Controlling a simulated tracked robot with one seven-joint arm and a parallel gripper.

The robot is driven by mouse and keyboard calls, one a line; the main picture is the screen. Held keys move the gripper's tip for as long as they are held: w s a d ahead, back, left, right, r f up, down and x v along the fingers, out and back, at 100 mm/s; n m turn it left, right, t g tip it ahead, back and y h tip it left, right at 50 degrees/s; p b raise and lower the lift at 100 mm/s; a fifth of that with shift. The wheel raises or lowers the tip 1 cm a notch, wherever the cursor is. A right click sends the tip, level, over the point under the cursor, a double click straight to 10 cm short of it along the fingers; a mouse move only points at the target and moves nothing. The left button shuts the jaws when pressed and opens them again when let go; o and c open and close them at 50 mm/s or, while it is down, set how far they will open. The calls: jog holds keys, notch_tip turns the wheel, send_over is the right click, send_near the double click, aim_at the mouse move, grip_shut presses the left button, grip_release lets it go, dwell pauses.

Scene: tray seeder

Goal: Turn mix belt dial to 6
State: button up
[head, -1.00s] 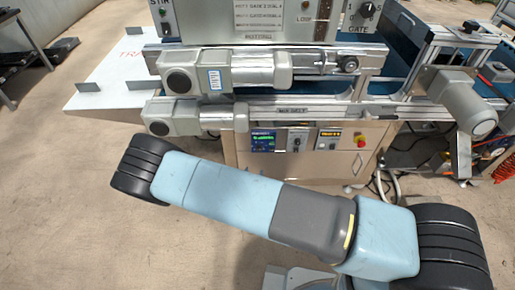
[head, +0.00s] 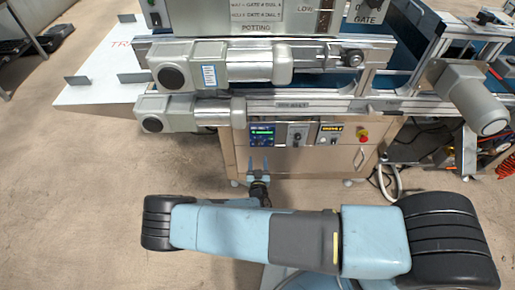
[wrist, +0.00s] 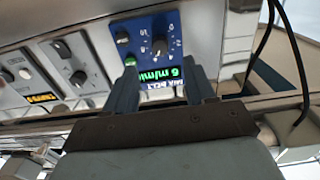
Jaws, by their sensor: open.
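The blue mix belt panel (head: 262,135) is on the front of the cabinet, and in the wrist view it shows large and turned over (wrist: 150,52). Its dark dial (wrist: 160,47) sits among scale marks; I cannot read its setting surely. A lit green display ending in "m/min" (wrist: 160,75) is partly between my fingers; its digit is hard to read at this angle. My gripper (head: 258,165) is open and empty, just below the panel in the head view. In the wrist view the fingers (wrist: 163,85) point toward the panel, apart from the dial.
A grey panel with a knob (head: 297,136), another with a yellow display (head: 330,133) and a red stop button (head: 362,134) sit to the right. A motor housing (head: 165,113) juts out above left. The floor before the cabinet is clear.

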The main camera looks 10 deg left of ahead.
aim_at(258, 145)
jog(key=x, duration=0.8)
jog(key=shift+d, duration=0.1)
grip_shut()
dwell(0.4)
